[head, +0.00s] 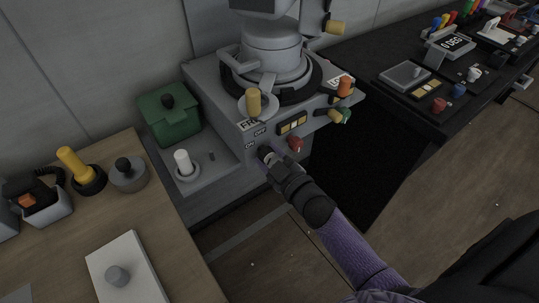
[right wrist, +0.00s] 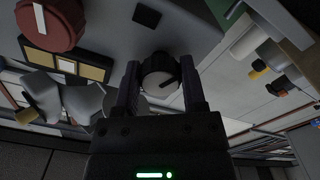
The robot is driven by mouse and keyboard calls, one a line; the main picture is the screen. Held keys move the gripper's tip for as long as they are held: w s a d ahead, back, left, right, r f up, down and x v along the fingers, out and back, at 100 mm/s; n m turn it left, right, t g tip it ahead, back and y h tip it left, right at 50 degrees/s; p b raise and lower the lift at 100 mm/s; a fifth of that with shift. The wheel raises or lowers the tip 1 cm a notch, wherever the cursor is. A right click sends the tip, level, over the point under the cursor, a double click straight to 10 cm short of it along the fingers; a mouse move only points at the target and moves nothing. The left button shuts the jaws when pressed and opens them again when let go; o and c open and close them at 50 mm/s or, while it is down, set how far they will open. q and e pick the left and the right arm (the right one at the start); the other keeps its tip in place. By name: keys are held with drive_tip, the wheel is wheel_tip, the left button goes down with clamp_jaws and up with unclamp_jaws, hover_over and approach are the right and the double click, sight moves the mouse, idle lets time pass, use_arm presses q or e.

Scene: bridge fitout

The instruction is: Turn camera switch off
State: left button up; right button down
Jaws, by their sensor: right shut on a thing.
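The camera switch is a small round knob on the front of the grey camera pedestal (head: 222,103), beside printed ON and OFF labels. My left gripper is not in view.
A red knob (head: 295,144) sits just right of my right gripper, with a yellow-lit panel (head: 292,123) above it. A white-topped joystick (head: 183,163) and green box (head: 170,118) stand to the left. A wooden desk (head: 165,225) lies at lower left; a black console (head: 388,103) at right.

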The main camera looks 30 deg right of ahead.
drive_tip(key=shift+n, duration=2.1)
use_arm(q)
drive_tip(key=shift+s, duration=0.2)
use_arm(e)
drive_tip(key=shift+n, duration=0.3)
